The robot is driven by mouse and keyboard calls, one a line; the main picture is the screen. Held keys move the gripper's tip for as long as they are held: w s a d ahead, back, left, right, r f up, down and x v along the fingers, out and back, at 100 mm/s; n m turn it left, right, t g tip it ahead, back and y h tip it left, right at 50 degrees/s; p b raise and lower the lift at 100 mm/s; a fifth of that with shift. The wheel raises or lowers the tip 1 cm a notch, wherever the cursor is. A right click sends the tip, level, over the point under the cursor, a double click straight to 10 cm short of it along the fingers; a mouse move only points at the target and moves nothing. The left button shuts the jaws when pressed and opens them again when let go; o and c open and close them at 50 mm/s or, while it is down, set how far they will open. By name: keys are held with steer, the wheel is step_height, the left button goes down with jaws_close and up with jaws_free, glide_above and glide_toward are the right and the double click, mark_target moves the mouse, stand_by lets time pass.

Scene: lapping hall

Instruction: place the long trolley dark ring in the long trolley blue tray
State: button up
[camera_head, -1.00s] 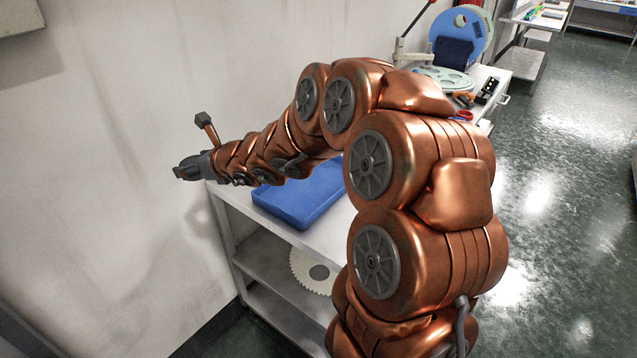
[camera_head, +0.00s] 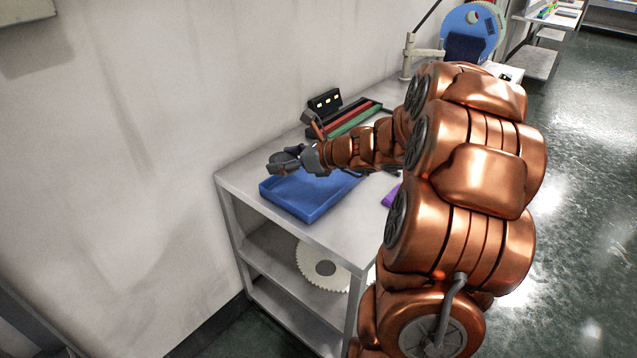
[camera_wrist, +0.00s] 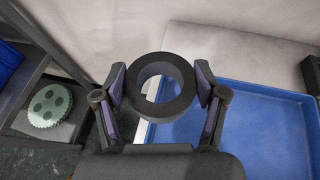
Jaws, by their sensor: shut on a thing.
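The dark ring (camera_wrist: 159,88) is a thick dark grey ring held between the two fingers of my gripper (camera_wrist: 160,90) in the wrist view. In the head view, my gripper (camera_head: 283,161) is over the left part of the blue tray, with the dark ring partly visible at its tip. The blue tray (camera_head: 309,205) is shallow and rectangular and stands on the top of the long trolley (camera_head: 352,238) near its left end. In the wrist view, the blue tray (camera_wrist: 270,132) lies below and to the right, and the ring overlaps its left edge there.
A purple object (camera_head: 391,196) lies right of the tray. A toothed disc (camera_head: 323,268) is on the shelf below. A blue wheel (camera_head: 468,36) stands farther back.

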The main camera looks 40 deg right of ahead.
steer(key=shift+n+g+y, duration=0.6)
steer(key=shift+n+y, duration=0.3)
steer(key=s+d+f, duration=0.2)
steer(key=s, duration=0.3)
steer(key=s+d+f, duration=0.2)
steer(key=s, duration=0.4)
steer(key=s+d+f, duration=0.2)
steer(key=s, duration=0.4)
steer(key=shift+d+f+b, duration=0.25)
steer(key=shift+d+b, duration=0.1)
steer(key=p, duration=0.2)
glide_above(314, 196)
steer(key=shift+w+a+f, duration=0.1)
steer(key=shift+w+f, duration=0.05)
steer(key=shift+f, duration=2.4)
steer(key=shift+f, duration=0.1)
steer(key=shift+f, duration=0.1)
